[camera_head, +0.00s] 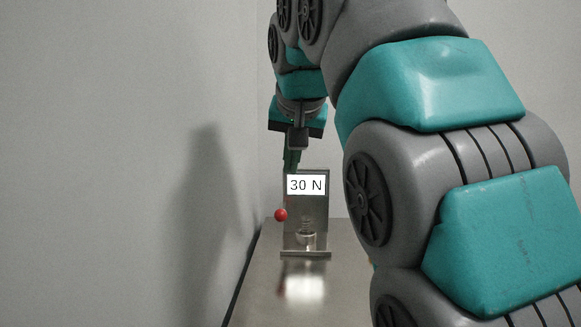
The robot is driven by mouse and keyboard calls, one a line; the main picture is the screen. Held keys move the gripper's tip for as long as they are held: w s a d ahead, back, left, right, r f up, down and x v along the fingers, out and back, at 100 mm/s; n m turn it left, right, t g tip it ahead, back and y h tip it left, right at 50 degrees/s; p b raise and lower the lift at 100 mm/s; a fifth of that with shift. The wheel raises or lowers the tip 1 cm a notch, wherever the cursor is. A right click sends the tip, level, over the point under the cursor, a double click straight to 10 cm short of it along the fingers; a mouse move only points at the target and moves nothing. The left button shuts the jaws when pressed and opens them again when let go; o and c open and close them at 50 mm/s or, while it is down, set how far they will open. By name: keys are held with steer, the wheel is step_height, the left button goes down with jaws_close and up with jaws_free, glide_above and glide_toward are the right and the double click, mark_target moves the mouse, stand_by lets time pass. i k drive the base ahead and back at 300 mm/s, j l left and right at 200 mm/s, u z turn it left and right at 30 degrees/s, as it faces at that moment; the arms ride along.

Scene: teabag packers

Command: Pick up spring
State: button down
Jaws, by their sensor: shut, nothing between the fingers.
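A metal stand (321,218) with a white "30 N" label (306,185) stands on the table. A small shiny round part (306,234) sits low on its front; I cannot tell whether it is the spring, and no coils can be made out. My gripper (290,161) points down at the top left of the stand. It is shut with nothing held. Its fingertips are small and partly hidden at the stand's upper edge, so I cannot tell whether they touch it.
A red ball (281,215) shows at the stand's left edge. A plain wall (120,150) runs close along the left of the narrow, shiny table (262,290). The tabletop in front of the stand is clear. My arm hides the right side.

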mark_target(304, 218)
steer(key=k+l, duration=0.1)
steer(key=k, duration=0.4)
steer(key=k+l, duration=0.1)
steer(key=k, duration=0.4)
